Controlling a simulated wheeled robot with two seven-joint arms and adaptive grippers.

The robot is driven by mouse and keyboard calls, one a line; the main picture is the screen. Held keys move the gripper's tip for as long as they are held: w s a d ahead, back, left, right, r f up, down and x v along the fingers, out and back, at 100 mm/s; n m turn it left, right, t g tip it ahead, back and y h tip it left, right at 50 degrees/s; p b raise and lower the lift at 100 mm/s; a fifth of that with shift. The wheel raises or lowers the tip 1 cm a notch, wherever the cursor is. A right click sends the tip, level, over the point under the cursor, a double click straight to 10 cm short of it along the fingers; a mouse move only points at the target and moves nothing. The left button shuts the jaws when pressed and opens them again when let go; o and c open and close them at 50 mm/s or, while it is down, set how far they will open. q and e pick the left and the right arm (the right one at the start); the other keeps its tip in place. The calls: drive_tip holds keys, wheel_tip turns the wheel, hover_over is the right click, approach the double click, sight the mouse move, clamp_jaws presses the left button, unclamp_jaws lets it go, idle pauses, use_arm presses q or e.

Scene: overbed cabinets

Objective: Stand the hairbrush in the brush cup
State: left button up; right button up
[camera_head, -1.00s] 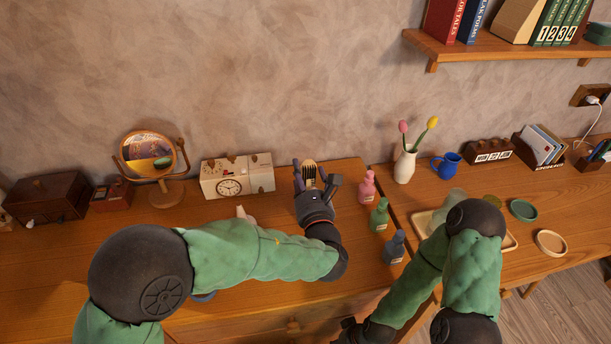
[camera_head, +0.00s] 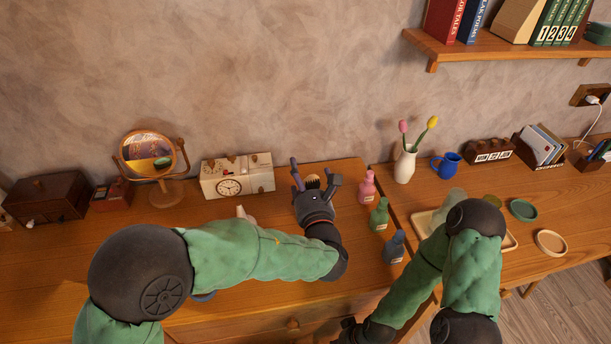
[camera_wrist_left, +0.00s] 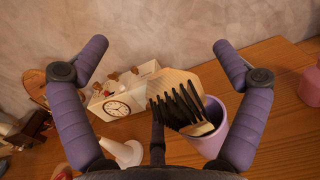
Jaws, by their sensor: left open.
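The hairbrush (camera_head: 313,181) shows just above my left gripper (camera_head: 316,180) in the head view. In the left wrist view the hairbrush (camera_wrist_left: 181,86) has a pale wooden head and black bristles facing the camera. Its lower part reaches into the mouth of the lilac brush cup (camera_wrist_left: 214,142), and it tilts to the left. The handle's lower end is hidden. My left gripper (camera_wrist_left: 165,62) is open, with its purple fingers spread apart on both sides of the brush and cup. My right gripper shows only as a dark part at the bottom edge of the head view.
A clock box (camera_head: 238,177) and round mirror (camera_head: 150,153) stand left of the gripper. Pink (camera_head: 367,187), green (camera_head: 380,215) and blue (camera_head: 394,247) bottles stand to its right. A pale cone-shaped thing (camera_wrist_left: 124,152) stands left of the cup.

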use_arm(q)
drive_tip(key=s+d, duration=0.2)
drive_tip(key=s, duration=0.9)
drive_tip(key=shift+s+d+f, duration=0.15)
drive_tip(key=shift+s+f, duration=0.1)
drive_tip(key=shift+s, duration=0.15)
drive_tip(key=shift+r, duration=0.1)
idle(0.5)
